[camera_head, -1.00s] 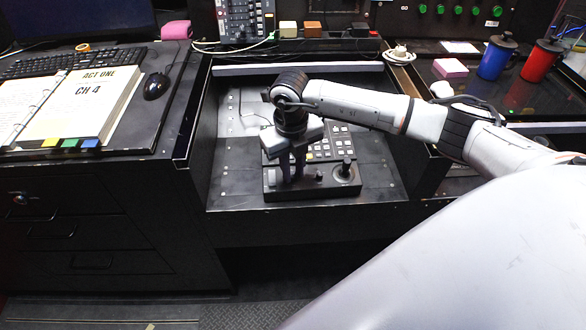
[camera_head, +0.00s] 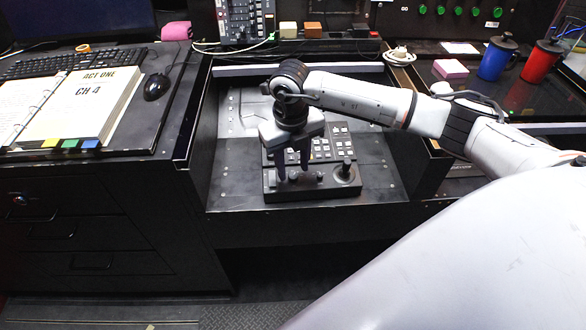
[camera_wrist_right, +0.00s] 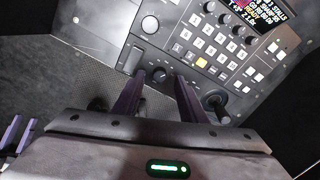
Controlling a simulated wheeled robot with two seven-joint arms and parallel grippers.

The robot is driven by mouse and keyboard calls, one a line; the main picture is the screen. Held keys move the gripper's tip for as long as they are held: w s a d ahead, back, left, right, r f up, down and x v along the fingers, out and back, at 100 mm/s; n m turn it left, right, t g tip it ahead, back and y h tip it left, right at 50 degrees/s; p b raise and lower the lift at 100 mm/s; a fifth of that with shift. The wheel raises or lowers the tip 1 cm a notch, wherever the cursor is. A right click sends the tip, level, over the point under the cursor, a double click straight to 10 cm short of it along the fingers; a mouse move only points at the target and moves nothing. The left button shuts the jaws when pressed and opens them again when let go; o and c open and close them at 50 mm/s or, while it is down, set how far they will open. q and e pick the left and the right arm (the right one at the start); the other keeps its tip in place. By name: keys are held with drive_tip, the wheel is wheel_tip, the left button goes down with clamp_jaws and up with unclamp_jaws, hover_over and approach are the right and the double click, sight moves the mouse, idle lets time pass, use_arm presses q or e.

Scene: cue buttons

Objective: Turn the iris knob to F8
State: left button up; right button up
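The control panel (camera_head: 330,188) stands in the desk recess, with several small knobs and a joystick (camera_head: 345,170) on its front strip. My right gripper (camera_head: 292,172) is open above this strip, its two fingers pointing down and apart with nothing held. In the right wrist view, a small dark round knob (camera_wrist_right: 159,74) lies in the gap between the fingertips (camera_wrist_right: 158,88), apart from both. I cannot read an iris label or the knob's pointer setting.
The button grid (camera_wrist_right: 208,48) and a lit text screen (camera_wrist_right: 255,12) lie beyond the knobs. The joystick also shows right of the fingers in the wrist view (camera_wrist_right: 216,104). An open binder (camera_head: 85,100) and mouse (camera_head: 156,86) lie on the left desk. Blue (camera_head: 496,60) and red (camera_head: 538,62) mugs stand right.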

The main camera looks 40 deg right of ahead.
sight(292, 178)
wheel_tip(292, 178, up, 8)
drive_tip(key=shift+s+a+r, duration=0.2)
drive_tip(key=shift+a, duration=0.05)
idle(0.5)
